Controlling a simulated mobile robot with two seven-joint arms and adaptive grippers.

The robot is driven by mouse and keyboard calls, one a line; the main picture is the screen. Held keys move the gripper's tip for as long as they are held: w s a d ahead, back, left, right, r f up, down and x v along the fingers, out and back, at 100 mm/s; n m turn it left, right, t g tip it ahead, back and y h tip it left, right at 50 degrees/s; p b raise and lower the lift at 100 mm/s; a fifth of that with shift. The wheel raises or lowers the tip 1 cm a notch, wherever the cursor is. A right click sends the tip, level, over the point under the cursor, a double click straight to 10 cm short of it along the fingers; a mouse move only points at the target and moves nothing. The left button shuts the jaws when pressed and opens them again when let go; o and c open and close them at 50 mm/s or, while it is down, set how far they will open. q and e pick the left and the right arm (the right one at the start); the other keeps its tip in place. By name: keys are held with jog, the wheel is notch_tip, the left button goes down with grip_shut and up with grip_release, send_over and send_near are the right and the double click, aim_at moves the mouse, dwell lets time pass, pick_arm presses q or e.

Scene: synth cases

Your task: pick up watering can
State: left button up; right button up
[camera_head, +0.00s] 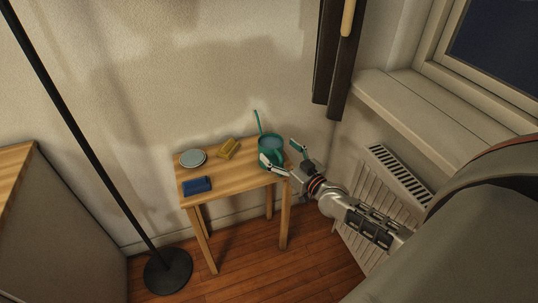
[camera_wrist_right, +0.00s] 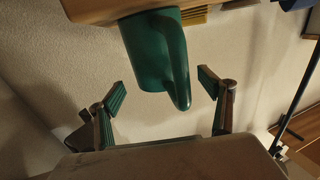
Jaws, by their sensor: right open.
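The green watering can (camera_head: 266,143) stands on the right end of a small wooden table (camera_head: 231,180), its thin spout pointing up and left. In the right wrist view, which looks upside down, the can (camera_wrist_right: 145,50) hangs from the table edge at the top, its handle (camera_wrist_right: 181,75) toward me. My right gripper (camera_head: 284,156) is open at the can's right side, one finger overlapping the can's front in the head view. My left gripper is not in view.
On the table are a round grey-blue dish (camera_head: 193,158), a yellow block (camera_head: 230,148) and a blue block (camera_head: 197,186). A black lamp pole (camera_head: 90,140) stands left of the table. A radiator (camera_head: 375,190) and windowsill (camera_head: 420,110) are close to my right arm.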

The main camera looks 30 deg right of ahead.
aim_at(264, 135)
jog(key=w, duration=0.2)
jog(key=w+b, duration=0.1)
jog(key=w, duration=0.2)
jog(key=shift+a+r, duration=0.15)
jog(key=shift+r, duration=0.05)
jog(key=c, duration=1.7)
jog(key=shift+r, duration=0.15)
jog(key=shift+c, duration=0.4)
